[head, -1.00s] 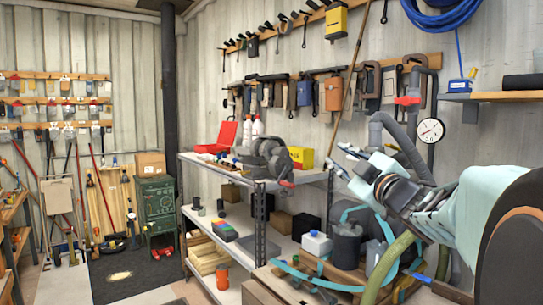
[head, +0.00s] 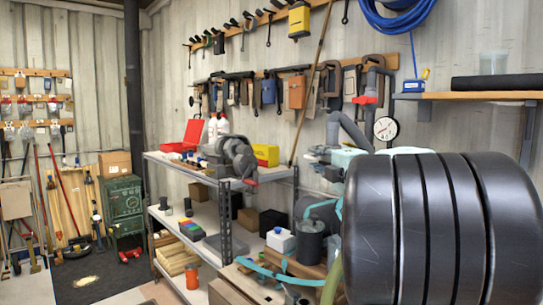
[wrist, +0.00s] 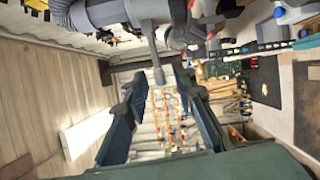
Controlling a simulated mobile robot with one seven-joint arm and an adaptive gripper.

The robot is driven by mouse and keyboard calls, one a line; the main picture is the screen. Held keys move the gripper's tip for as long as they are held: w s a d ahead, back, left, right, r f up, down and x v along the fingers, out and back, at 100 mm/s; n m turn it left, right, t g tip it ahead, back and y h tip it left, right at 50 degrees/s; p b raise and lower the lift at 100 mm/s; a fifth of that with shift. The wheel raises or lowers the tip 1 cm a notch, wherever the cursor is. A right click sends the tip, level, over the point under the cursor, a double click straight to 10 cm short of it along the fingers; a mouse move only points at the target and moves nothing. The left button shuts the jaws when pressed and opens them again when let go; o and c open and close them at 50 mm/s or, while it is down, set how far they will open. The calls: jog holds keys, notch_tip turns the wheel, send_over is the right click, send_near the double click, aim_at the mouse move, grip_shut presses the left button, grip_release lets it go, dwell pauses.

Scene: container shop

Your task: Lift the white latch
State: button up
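I cannot pick out a white latch for sure in either view. My gripper (wrist: 158,78) is open in the wrist view, with its two dark blue fingers apart. A grey rod hanging from a grey pipe fitting (wrist: 135,12) shows between or beyond the fingertips; I cannot tell whether they touch it. In the head view my arm's large black link covers the lower right. Only a small part of my gripper end shows behind it, near the grey pipe (head: 350,128) at the wall.
A metal shelf (head: 205,168) holds a grey machine (head: 236,155), a red case (head: 190,138) and a yellow box (head: 266,155). A white box with a blue top (head: 281,239) stands lower. A wooden wall shelf (head: 470,96) is at right. Open floor lies at left.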

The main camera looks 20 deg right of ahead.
jog(key=shift+w, duration=1.4)
grip_shut()
jog(key=shift+r, duration=0.1)
